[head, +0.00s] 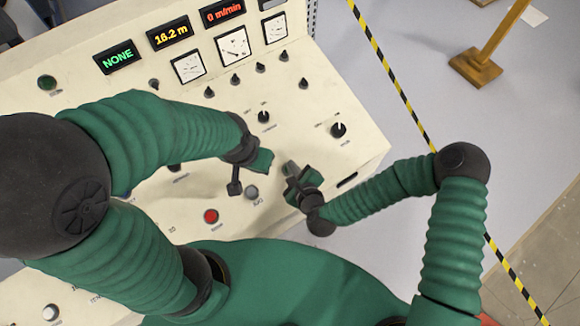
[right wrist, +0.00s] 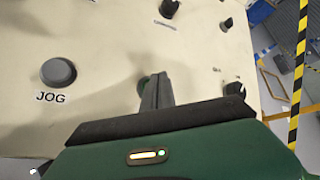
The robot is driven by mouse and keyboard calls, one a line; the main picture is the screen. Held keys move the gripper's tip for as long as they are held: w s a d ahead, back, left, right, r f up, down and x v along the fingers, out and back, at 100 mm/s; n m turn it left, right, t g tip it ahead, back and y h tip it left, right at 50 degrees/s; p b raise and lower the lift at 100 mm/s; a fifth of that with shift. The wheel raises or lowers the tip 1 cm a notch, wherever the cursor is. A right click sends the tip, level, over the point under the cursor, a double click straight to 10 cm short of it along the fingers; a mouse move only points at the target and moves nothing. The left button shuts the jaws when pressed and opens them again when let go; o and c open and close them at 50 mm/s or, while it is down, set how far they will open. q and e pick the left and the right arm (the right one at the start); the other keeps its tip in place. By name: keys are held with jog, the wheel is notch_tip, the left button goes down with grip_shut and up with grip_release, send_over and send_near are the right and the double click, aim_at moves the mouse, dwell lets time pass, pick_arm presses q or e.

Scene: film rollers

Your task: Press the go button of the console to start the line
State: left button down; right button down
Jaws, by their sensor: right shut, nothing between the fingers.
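The console (head: 345,95) is a cream panel with displays, dials, knobs and buttons. In the right wrist view a green round button (right wrist: 143,84) shows partly behind my right fingertips. Its label is hidden, and I cannot tell whether the fingers touch it. My right gripper (head: 290,168) is shut and empty over the panel's front right part; it also shows in the right wrist view (right wrist: 156,84). A grey JOG button (right wrist: 58,72) lies left of it and shows in the head view (head: 251,192). My left gripper (head: 236,182) hangs over the panel beside the grey button; its jaw opening is unclear.
A red button (head: 211,216) sits left of the grey button. Several knobs, including one at the right (head: 338,130), stand up from the panel. Displays read NONE, 16.2 m and 0 m/min. A yellow-black floor stripe (head: 392,75) and a wooden stand (head: 475,67) are beyond the console.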

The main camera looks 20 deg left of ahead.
jog(key=shift+f, duration=0.1)
jog(key=shift+f+b, duration=0.25)
jog(key=shift+b, duration=0.05)
jog(key=shift+a+f+b, duration=0.1)
jog(key=shift+f+b, duration=0.3)
jog(key=shift+f, duration=0.1)
dwell(0.8)
jog(key=shift+r+p, duration=0.8)
jog(key=shift+r, duration=0.1)
jog(key=r+p, duration=0.2)
jog(key=r, duration=0.1)
jog(key=d+r+p, duration=0.1)
jog(key=r+p, duration=0.1)
jog(key=shift+s+d, duration=0.1)
jog(key=shift+s, duration=0.3)
jog(key=shift+f, duration=0.1)
